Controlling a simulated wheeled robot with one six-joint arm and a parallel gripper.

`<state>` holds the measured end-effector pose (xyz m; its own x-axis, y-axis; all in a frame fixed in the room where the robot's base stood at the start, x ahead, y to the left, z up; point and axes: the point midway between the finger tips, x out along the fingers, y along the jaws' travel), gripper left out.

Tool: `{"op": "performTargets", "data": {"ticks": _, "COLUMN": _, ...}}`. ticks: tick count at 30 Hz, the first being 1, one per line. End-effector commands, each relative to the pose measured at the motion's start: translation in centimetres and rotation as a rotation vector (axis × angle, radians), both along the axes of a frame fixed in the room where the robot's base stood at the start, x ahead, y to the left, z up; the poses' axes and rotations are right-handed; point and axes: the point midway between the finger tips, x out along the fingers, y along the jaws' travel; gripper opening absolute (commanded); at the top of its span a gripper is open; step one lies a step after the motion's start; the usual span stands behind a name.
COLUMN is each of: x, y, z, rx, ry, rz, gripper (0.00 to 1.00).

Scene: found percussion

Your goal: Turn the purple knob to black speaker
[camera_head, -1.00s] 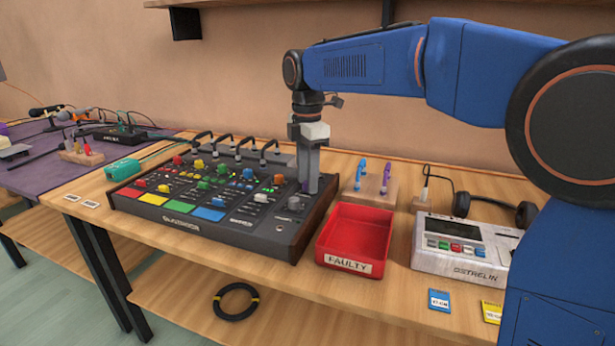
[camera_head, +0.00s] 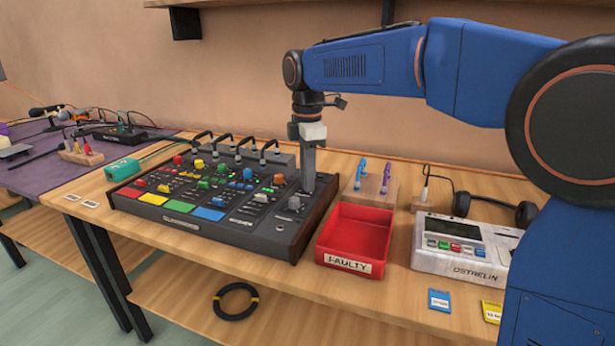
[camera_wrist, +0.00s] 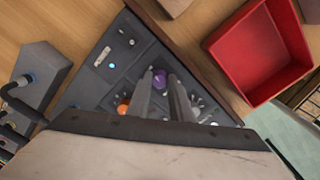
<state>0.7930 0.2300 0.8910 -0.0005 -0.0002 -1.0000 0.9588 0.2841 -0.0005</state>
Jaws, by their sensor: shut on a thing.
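The dark mixer console (camera_head: 225,226) stands on the wooden table, with many coloured knobs and pads. In the wrist view the purple knob (camera_wrist: 159,77) sits at the tips of my gripper's fingers on the console (camera_wrist: 140,52). My gripper (camera_wrist: 164,84) is shut on this knob. In the head view my gripper (camera_head: 308,188) points straight down at the console's right rear part, and its fingers hide the purple knob. Small white marks lie around the knob in the wrist view, but I cannot make out a black speaker mark among them.
A red tray (camera_head: 355,237) labelled FAULTY stands close to the console's right side. A grey device (camera_head: 462,250) and headphones (camera_head: 525,213) are further right. A wooden block (camera_head: 370,190) with blue and purple pegs stands behind the tray. Bent black cables rise behind the console.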

Motion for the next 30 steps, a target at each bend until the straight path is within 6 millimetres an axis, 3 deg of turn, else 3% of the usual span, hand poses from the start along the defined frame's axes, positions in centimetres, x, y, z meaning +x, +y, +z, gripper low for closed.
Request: {"op": "performTargets", "data": {"ticks": 30, "x": 0.04, "y": 0.01, "z": 0.08, "rx": 0.001, "ry": -0.002, "rz": -0.948, "gripper": 0.0}}
